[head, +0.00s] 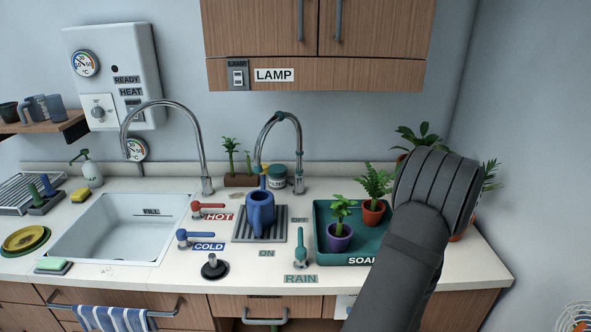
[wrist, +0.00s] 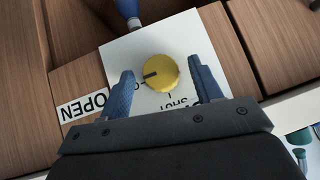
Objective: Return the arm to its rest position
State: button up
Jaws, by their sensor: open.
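My gripper (wrist: 160,68) is open in the wrist view, its two blue fingers on either side of a round yellow knob (wrist: 163,72). Gaps show between the knob and both fingers, and I see nothing held. The knob sits on a white plate (wrist: 118,52) with a SHUT label, and its dark pointer line points left. An OPEN label (wrist: 83,107) lies left of the plate. In the head view my dark arm rises at the right; my fingers are hidden there.
A teal tray (head: 325,249) with potted plants stands close left of my arm. More plants (head: 424,138) stand behind it. A blue watering can (head: 260,208) sits on a drain grate beneath a curved tap. The wooden wall cabinet (head: 318,75) hangs above. Open space lies right of the counter.

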jog(key=y, duration=0.1)
jog(key=m+y, duration=0.2)
jog(key=shift+d+f+t+y, duration=0.15)
jog(key=shift+d+t+y, duration=0.15)
jog(key=shift+y, duration=0.1)
